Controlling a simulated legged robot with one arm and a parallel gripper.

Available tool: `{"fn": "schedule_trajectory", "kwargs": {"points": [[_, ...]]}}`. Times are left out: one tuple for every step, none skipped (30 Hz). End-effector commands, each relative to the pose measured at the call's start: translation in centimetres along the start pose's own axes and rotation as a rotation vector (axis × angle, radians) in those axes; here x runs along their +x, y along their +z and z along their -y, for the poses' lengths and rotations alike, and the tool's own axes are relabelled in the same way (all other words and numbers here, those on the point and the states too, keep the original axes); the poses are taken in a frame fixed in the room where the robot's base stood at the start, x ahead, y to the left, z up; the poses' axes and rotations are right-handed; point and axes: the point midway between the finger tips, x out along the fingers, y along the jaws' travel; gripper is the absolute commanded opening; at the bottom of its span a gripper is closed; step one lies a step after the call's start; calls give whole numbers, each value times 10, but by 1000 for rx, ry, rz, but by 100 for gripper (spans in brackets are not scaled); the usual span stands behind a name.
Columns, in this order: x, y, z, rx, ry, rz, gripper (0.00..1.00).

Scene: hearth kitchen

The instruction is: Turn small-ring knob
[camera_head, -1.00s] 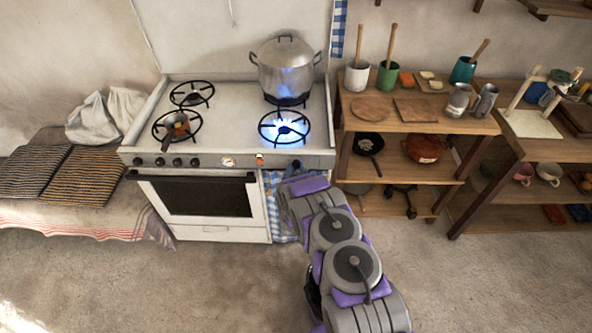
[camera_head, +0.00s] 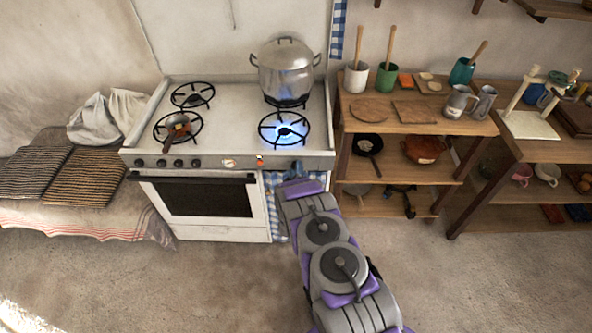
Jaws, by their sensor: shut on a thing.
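My gripper (camera_head: 297,169) is at the right end of the white stove's front panel (camera_head: 219,162), shut on a knob there. The knob is mostly hidden by the gripper and too small to make out its angle. The front right burner (camera_head: 284,129) shows a low blue flame ring. Several dark knobs (camera_head: 178,163) line the left part of the panel.
A small pan (camera_head: 178,129) sits on the front left burner. A checked towel (camera_head: 276,200) hangs beside the oven door (camera_head: 205,196). A wooden shelf (camera_head: 400,185) stands close to the right of the stove. The floor in front is open.

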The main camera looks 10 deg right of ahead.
Motion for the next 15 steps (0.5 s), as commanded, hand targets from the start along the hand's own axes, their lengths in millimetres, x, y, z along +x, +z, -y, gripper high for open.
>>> {"fn": "schedule_trajectory", "kwargs": {"points": [[0,-3,1,-21,-4,-6,11],[0,-3,2,-33,-4,-6,11],[0,-3,2,-49,-4,-6,11],[0,-3,2,-59,-4,-6,11],[0,-3,2,-68,-4,-6,11],[0,-3,2,-79,-5,-6,11],[0,-3,2,-86,-5,-6,11],[0,-3,2,-92,-5,-6,11],[0,-3,2,-98,-5,-6,11],[0,-3,2,-102,-5,-6,11],[0,-3,2,-105,-5,-6,11],[0,-3,3,-109,-6,-6,11],[0,-3,3,-110,-5,-6,11],[0,-3,3,-112,-6,-6,11],[0,-3,3,-113,-6,-6,11]]}}
